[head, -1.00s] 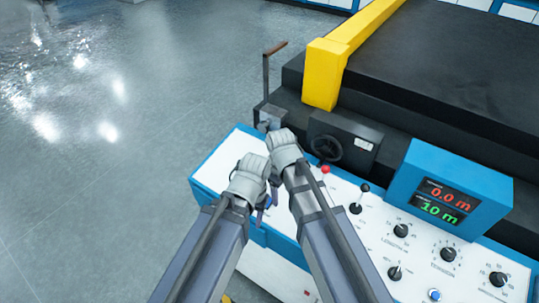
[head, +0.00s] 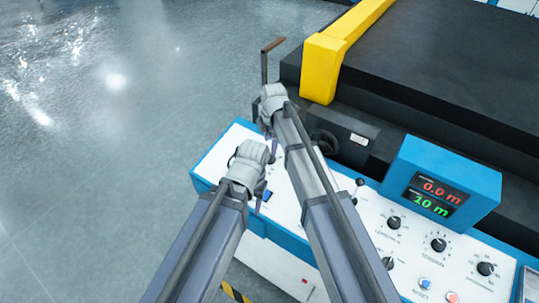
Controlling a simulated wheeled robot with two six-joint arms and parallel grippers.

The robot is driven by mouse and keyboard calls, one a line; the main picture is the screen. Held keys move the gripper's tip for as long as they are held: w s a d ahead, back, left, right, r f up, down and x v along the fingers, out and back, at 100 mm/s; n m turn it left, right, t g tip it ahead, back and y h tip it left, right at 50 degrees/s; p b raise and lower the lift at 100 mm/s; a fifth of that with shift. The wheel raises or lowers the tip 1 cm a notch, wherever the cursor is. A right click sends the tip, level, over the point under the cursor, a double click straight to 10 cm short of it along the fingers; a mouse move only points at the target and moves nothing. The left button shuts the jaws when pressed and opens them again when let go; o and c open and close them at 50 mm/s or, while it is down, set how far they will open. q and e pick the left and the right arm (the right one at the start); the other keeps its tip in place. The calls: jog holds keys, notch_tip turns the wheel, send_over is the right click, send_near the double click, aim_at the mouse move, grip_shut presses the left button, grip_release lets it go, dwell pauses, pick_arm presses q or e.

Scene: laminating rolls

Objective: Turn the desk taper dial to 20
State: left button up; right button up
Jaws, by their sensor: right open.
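The white desk panel (head: 450,268) carries black dials at the lower right. One dial (head: 394,222) is marked LENGTH and another (head: 438,245) TENSION. A third dial (head: 485,269) sits to their right with a ring of marks; its name and setting are too small to read, so I cannot confirm that it is the taper dial. My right gripper (head: 271,147) is open over the panel's far left end, well away from the dials. My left gripper (head: 262,191) is just nearer, over the panel's left part; its fingers are mostly hidden.
A blue display box (head: 445,170) shows 0.0 m and 10 m. A lever (head: 358,190) stands between my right arm and the dials. Behind are a handwheel (head: 324,143), a yellow bar (head: 322,68) and a black machine bed (head: 450,70). Open floor lies left.

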aim_at(270, 158)
jog(key=f+b, duration=0.4)
jog(key=f, duration=0.1)
jog(key=f+b, duration=0.2)
jog(key=b, duration=0.1)
jog(key=shift+w+a+f, duration=0.15)
jog(key=shift+w+f, duration=0.1)
jog(key=shift+w, duration=0.1)
grip_shut()
